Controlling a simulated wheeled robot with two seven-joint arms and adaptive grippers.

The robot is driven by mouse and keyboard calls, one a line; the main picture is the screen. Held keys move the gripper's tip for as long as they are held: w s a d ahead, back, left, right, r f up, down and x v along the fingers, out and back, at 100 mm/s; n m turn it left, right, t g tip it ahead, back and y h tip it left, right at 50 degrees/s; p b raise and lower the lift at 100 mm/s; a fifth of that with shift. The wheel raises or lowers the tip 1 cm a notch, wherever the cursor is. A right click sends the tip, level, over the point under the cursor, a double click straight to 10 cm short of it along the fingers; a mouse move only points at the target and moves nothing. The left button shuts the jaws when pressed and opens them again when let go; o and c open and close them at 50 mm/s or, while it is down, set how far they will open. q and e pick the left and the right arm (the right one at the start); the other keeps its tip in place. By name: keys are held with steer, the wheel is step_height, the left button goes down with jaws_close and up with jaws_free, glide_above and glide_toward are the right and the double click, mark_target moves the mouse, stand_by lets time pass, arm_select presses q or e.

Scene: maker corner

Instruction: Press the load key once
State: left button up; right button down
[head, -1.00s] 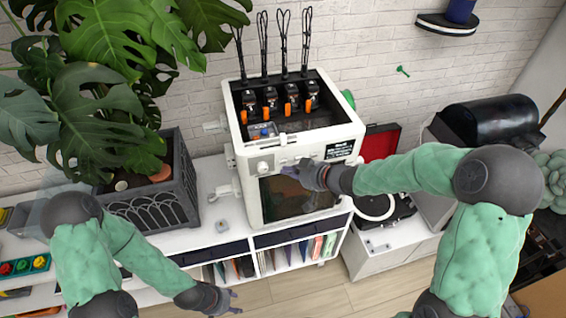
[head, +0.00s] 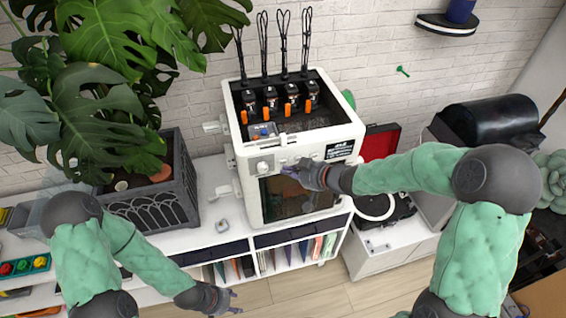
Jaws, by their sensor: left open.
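A white boxy machine (head: 245,190) stands on the white shelf, with a row of small controls (head: 290,158) and a round knob (head: 262,167) on its front panel. My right gripper (head: 287,171) is at the front of the machine, just below the control row. Its fingertips point left at the panel; whether they touch it, and whether they are open or shut, I cannot tell. The load key cannot be told apart from the other controls at this size. My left gripper (head: 236,303) is open and empty, low in front of the shelf.
A large leafy plant in a dark grey planter (head: 165,205) stands left of the machine. A turntable (head: 385,207) with a red-lined lid (head: 380,143) is to the right. A small grey-white block (head: 222,226) lies on the shelf. The floor in front is clear.

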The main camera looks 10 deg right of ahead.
steer(key=shift+w+p, duration=0.3)
steer(key=shift+w, duration=0.05)
steer(key=shift+w, duration=0.35)
stand_by(0.6)
stand_by(0.4)
steer(key=shift+s+p, duration=0.4)
steer(key=shift+s, duration=0.4)
steer(key=s, duration=0.5)
steer(key=shift+d, duration=0.1)
stand_by(0.7)
